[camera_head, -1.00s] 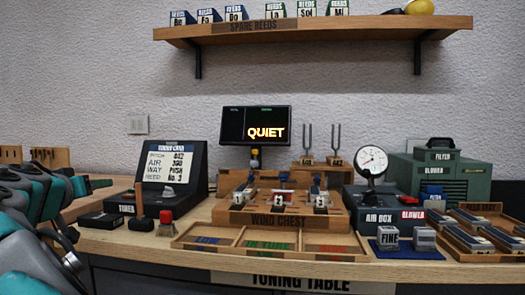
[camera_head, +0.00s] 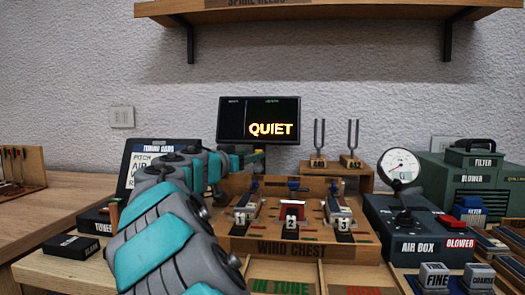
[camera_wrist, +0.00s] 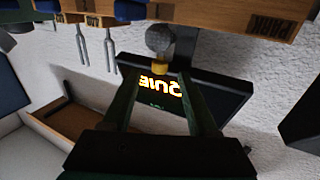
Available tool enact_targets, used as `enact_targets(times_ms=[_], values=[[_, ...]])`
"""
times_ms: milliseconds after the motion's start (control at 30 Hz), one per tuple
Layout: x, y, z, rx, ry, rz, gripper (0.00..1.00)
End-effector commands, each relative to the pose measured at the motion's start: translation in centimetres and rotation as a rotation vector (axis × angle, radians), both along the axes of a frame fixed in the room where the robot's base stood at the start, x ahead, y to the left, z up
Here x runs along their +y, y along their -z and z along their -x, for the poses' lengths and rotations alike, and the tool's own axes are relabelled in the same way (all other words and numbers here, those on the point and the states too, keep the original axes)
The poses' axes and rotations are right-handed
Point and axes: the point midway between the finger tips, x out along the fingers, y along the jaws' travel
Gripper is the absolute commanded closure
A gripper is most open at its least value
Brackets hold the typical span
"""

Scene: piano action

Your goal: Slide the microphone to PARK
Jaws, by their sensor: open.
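The microphone (camera_wrist: 158,38) has a grey ball head and a yellow collar. It stands by the wooden wind chest, in front of the dark screen. The PARK label (camera_wrist: 272,25) shows upside down on a wooden face, to the right of the microphone in the wrist view.
The QUIET screen (camera_head: 259,119) stands behind. Tuning forks (camera_head: 336,140) rise on a wooden block to the right. The wind chest (camera_head: 290,246) carries numbered slides. The air box (camera_head: 425,247) and gauge (camera_head: 400,166) stand further right. A shelf (camera_head: 330,14) hangs above.

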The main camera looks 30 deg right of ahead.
Motion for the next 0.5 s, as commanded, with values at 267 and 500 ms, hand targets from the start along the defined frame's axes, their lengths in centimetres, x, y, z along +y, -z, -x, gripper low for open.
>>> enact_targets(times_ms=[267,500], values=[[-3.4,-0.1,-2.2,0.000,0.002,-0.002,0.41],[-4.4,0.0,-2.8,0.002,0.003,-0.001,0.41]])
